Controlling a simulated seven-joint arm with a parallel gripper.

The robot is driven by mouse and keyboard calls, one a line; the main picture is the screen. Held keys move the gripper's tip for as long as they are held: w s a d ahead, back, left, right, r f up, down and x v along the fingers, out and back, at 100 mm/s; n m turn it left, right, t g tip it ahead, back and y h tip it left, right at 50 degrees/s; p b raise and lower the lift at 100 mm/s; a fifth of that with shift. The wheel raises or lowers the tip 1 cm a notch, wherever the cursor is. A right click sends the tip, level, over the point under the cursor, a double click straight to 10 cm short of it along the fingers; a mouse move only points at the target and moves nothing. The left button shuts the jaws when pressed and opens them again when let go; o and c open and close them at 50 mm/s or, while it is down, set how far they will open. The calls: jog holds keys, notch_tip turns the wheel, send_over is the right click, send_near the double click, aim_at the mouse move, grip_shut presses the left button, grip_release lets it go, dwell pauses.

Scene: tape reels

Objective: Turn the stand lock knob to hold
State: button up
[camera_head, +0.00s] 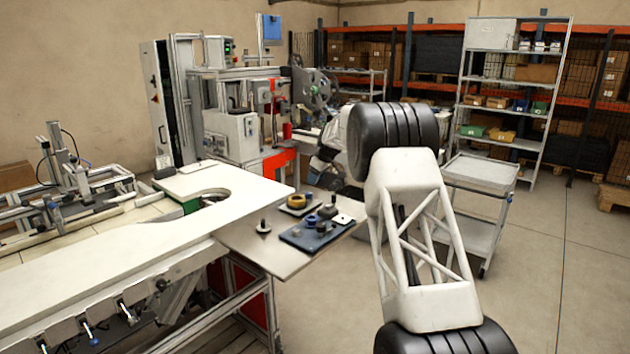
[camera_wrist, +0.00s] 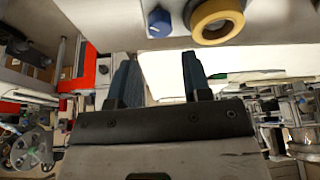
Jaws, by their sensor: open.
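My gripper (camera_wrist: 160,62) is open in the wrist view, with two dark blue-grey fingers apart and nothing between them. Beyond the fingertips, at the top of that view, are a blue faceted knob (camera_wrist: 159,20) and a yellow ring-shaped reel (camera_wrist: 217,20) on a pale surface. Both are apart from the fingers. In the head view, a yellow reel (camera_head: 297,202) lies on a small plate on the side table, near a blue tray (camera_head: 292,237) of small dark and blue parts. I cannot tell for sure which part is the stand lock knob. My arm hides my gripper there.
The grey side table (camera_head: 240,236) adjoins a white worktop (camera_head: 120,235) with a round cut-out. A small stand with a black post (camera_head: 263,228) is left of the tray. A machine (camera_head: 235,125) stands behind. A grey trolley (camera_head: 482,175) is to the right, with open floor beyond.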

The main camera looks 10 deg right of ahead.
aim_at(309, 193)
jog(key=shift+o, duration=1.4)
jog(key=shift+s+a+m+t+h, duration=0.25)
jog(key=shift+a+m+h, duration=0.35)
jog(key=shift+m, duration=1.4)
jog(key=shift+s+a+m+t+h, duration=0.3)
jog(key=shift+m+h, duration=0.5)
jog(key=shift+m, duration=1.2)
jog(key=shift+s+a+m+t+h, duration=0.1)
jog(key=shift+a+m+t+h, duration=0.45)
jog(key=shift+m, duration=1.45)
jog(key=shift+a, duration=0.1)
jog(key=shift+f, duration=0.1)
jog(key=shift+x, duration=3.85)
jog(key=shift+s, duration=0.1)
